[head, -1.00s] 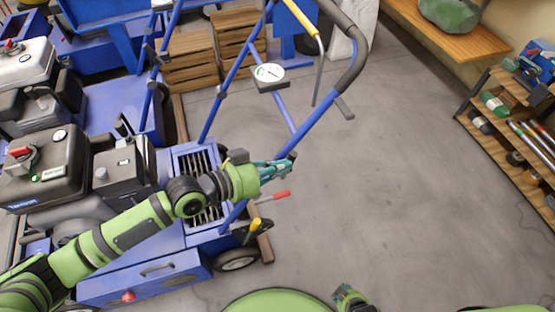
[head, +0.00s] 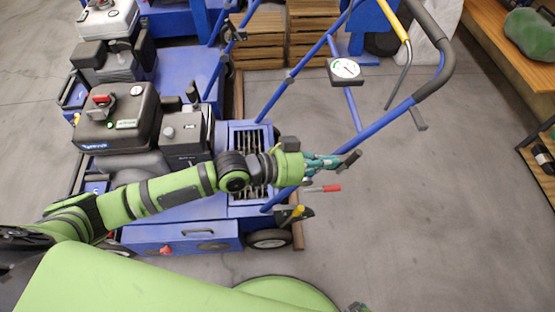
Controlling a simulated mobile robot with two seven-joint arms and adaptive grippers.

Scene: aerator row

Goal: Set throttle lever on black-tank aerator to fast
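The black-tank aerator is blue, with a black engine and tank (head: 118,122) at left in the head view and a handlebar (head: 385,122) rising to the upper right. A red-tipped lever (head: 323,189) and a yellow-tipped lever (head: 292,216) stick out low on the handlebar side. A black tip (head: 349,159) shows beside the bar. I cannot tell which lever is the throttle. My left gripper (head: 326,162) is by the bar, just above the red-tipped lever; its finger gap and any contact are unclear. My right gripper (head: 356,307) barely shows at the bottom edge.
A round gauge (head: 345,69) sits on the handlebar frame. Another aerator with a pale tank (head: 106,22) stands behind. Wooden crates (head: 258,42) are at the back, and a shelf (head: 540,155) and bench (head: 500,35) at right. The floor right of the handlebar is clear.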

